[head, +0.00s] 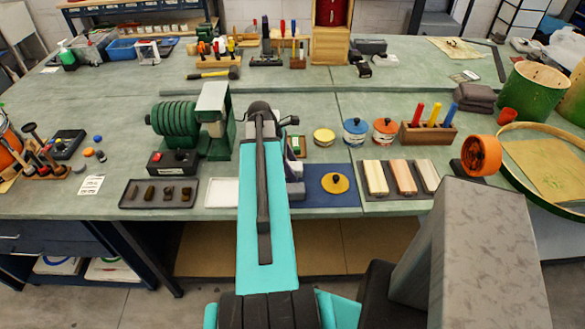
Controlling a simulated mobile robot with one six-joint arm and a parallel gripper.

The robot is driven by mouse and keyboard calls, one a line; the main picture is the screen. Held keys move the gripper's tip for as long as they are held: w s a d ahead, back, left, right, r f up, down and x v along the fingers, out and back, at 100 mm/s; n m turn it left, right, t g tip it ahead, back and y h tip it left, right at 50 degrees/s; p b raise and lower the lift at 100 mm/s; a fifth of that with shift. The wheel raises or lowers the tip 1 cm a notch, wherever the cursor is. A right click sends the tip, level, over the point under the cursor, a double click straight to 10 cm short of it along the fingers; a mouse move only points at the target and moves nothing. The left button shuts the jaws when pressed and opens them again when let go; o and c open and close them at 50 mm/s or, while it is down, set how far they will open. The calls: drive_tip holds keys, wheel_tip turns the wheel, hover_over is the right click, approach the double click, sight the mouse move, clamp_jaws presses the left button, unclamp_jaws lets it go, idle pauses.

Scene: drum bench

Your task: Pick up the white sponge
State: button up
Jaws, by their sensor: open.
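I cannot pick out the white sponge with certainty. A flat white rectangular piece (222,192) lies at the bench's front, just left of my arm, which hides its right end; I cannot tell whether it is a tray or the sponge. My arm reaches forward over the bench, and my gripper (265,112) is at its far dark end, seen from behind. It is open, with nothing seen in it. The fingertips are mostly hidden by the wrist.
A blue mat (318,200) with a yellow round lid (335,183) lies right of my arm. A tray (435,194) holds cream and orange-tan blocks. A green ribbed machine (175,118) stands left; a dark tray (130,203) of small pieces lies before it.

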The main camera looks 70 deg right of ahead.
sight(291, 165)
drive_tip(key=c, duration=1)
drive_tip(key=shift+c, duration=0.2)
drive_tip(key=shift+r, duration=0.25)
drive_tip(key=shift+r+b, duration=1.25)
drive_tip(key=shift+r, duration=3.55)
drive_tip(key=shift+w, duration=0.15)
